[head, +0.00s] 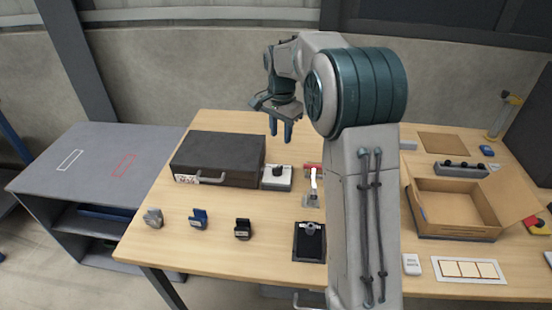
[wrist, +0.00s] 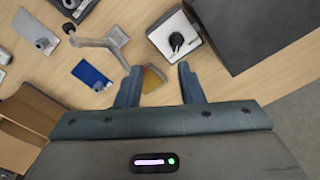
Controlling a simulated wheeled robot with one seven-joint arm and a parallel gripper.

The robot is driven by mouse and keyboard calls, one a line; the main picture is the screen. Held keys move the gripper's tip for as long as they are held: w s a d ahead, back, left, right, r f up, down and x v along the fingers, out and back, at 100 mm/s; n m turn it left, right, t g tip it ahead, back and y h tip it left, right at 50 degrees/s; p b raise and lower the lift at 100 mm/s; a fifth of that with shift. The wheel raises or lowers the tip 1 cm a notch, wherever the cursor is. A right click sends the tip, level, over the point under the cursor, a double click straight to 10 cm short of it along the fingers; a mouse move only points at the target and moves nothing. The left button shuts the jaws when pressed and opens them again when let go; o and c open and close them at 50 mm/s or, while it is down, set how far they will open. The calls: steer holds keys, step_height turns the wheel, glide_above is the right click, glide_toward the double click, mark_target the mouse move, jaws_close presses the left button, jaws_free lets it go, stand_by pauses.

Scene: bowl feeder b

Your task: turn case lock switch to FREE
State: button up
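A white box with a black rotary knob (head: 278,169), which appears to be the case lock switch, stands on the table just right of the dark case (head: 217,150). The knob also shows in the wrist view (wrist: 177,40), with the dark case (wrist: 245,30) to its right. The knob's setting is too small to read. My gripper (head: 281,138) hangs above and behind the switch box, fingers pointing down. In the wrist view my gripper (wrist: 158,82) is open, with nothing held between its fingers. The knob lies beyond the fingertips, apart from them.
A grey lever fixture (head: 312,188) with a red part stands right of the switch box. Several small clips, including a blue one (head: 198,217), and a black tray (head: 309,243) lie in front. An open cardboard box (head: 455,232) is at right. A grey shelf unit (head: 95,170) stands left.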

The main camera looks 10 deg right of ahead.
steer(key=m, duration=0.2)
glide_toward(277, 167)
steer(key=shift+g, duration=0.3)
steer(key=f+p, duration=0.1)
steer(key=f, duration=0.3)
steer(key=f+p, duration=0.1)
steer(key=f, duration=0.3)
steer(key=shift+w+d+f+p, duration=0.1)
steer(key=shift+w+f+p, duration=0.1)
steer(key=shift+p, duration=0.2)
steer(key=shift+c, duration=0.3)
jaws_close()
